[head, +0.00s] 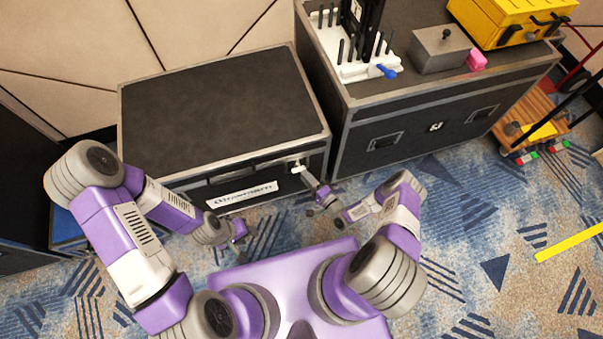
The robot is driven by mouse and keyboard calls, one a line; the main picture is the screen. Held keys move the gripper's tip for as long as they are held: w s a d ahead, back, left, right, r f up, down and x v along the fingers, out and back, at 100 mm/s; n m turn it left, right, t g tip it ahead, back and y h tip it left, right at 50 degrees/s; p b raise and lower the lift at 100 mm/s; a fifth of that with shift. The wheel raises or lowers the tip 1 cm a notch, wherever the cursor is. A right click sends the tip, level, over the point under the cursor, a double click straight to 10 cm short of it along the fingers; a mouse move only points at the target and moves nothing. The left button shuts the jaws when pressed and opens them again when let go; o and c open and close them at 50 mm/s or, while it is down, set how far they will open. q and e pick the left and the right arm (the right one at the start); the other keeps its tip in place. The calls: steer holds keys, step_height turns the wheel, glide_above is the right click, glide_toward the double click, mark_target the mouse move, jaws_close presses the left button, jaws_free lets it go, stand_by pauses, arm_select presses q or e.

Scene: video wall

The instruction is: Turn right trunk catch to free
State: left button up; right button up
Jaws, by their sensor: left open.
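The trunk (220,110) is a dark case with grey metal edges, lid down, standing against the wall. Its right catch (297,166) appears as a small pale piece high on the right part of the front face. My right gripper (308,176) is close to this catch, just below it. Whether it touches the catch, and whether its jaws are open, is too small to tell. My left gripper (240,236) is open and empty, low in front of the trunk and apart from it. My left arm covers the left part of the trunk's front.
A white label (242,195) is on the trunk's front below a dark handle. A taller flight case (420,135) stands close on the right, bearing a white pegged rack (352,66), a grey box (440,50) and a yellow toolbox (505,22).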

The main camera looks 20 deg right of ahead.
mark_target(298, 169)
steer(key=shift+x, duration=1.65)
steer(key=shift+c, duration=0.3)
jaws_close()
